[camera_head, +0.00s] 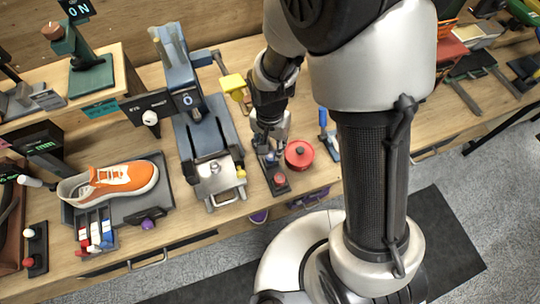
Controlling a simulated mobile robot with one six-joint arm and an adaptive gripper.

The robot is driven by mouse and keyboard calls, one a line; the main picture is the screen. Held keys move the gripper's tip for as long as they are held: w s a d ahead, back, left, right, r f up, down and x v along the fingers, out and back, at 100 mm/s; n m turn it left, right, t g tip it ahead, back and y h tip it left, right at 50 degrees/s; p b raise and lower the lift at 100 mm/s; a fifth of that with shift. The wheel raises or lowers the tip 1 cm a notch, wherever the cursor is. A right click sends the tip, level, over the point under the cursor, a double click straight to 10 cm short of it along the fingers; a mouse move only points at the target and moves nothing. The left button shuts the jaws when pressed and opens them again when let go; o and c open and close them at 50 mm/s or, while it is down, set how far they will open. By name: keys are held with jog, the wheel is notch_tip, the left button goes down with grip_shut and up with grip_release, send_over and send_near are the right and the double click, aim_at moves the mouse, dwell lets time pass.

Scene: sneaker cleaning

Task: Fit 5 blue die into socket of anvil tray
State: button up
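My gripper (270,150) points down over a small dark tray (282,190) on the bench, between a blue-grey press and a red round lidded can. A red piece (279,179) sits on the near end of this tray. The fingers are small and partly hidden, so I cannot tell whether they are open or hold anything. I cannot make out a blue die marked 5. The press (189,112) has a bright metal plate (214,179) with a knob at its front; I cannot tell whether this is the anvil tray or see its socket.
The red can (299,154) stands close to the right of my gripper. A blue-handled tool (323,122) lies beyond it. An orange sneaker (115,180) rests on a grey stand at left. A rack of red, white and blue items (98,234) stands in front.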

aim_at(270, 156)
notch_tip(270, 156, down, 6)
jog(key=shift+f+b, duration=0.1)
jog(key=shift+b, duration=0.85)
jog(key=shift+c, duration=0.2)
grip_shut()
